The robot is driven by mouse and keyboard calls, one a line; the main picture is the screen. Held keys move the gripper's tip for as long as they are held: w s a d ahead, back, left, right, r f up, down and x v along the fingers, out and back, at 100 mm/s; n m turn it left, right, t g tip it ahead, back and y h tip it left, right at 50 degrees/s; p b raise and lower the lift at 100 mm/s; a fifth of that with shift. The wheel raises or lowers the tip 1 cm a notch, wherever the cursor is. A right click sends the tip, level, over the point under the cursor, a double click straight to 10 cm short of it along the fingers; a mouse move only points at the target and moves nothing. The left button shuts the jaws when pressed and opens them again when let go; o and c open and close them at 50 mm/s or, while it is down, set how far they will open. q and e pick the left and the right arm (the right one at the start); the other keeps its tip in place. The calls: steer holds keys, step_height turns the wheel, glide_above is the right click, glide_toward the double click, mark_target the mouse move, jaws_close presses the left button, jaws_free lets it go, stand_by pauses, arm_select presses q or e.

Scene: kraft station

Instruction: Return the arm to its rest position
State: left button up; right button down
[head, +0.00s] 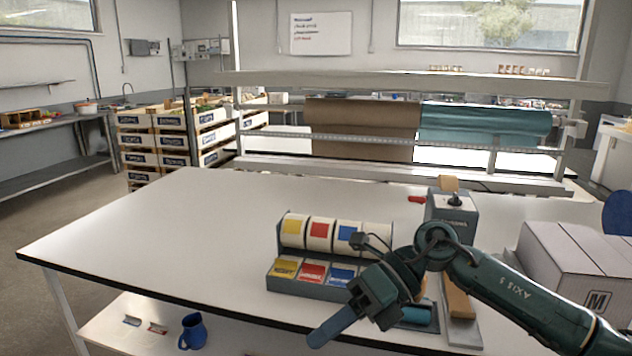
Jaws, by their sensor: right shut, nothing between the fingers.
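My right arm reaches in from the lower right over the table (150,240). Its dark green gripper (322,336) is shut and empty, with the fingers pointing down and left past the table's front edge in the picture. The gripper and wrist cover the right part of a grey label dispenser (277,252), which holds rolls with yellow, red and blue labels. Whether the gripper touches anything there I cannot tell. My left gripper is not in view.
A closed cardboard box (562,262) marked M stands at the right. A grey device (452,210) stands behind my arm. Brown (362,128) and teal (485,123) rolls hang behind the table. A blue mug (192,331) is on the lower shelf. The table's left half is clear.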

steer(key=s+a+m+y, duration=0.2)
steer(key=a+m+y, duration=0.2)
steer(key=a+y, duration=0.15)
steer(key=d+f+m+t+h, duration=0.6)
steer(key=f+m+t, duration=0.4)
steer(key=m, duration=0.8)
steer(key=d+f+m+t+h, duration=0.5)
steer(key=d+f+m+t, duration=0.45)
steer(key=m, duration=0.75)
steer(key=s+d+f+m+g+h, duration=0.2)
steer(key=s+d+f+m+g, duration=0.1)
steer(key=s+f, duration=0.8)
steer(key=shift+f+m+g+h, duration=0.35)
steer(key=shift+m+g, duration=0.3)
steer(key=shift+m, duration=0.15)
steer(key=shift+d, duration=0.15)
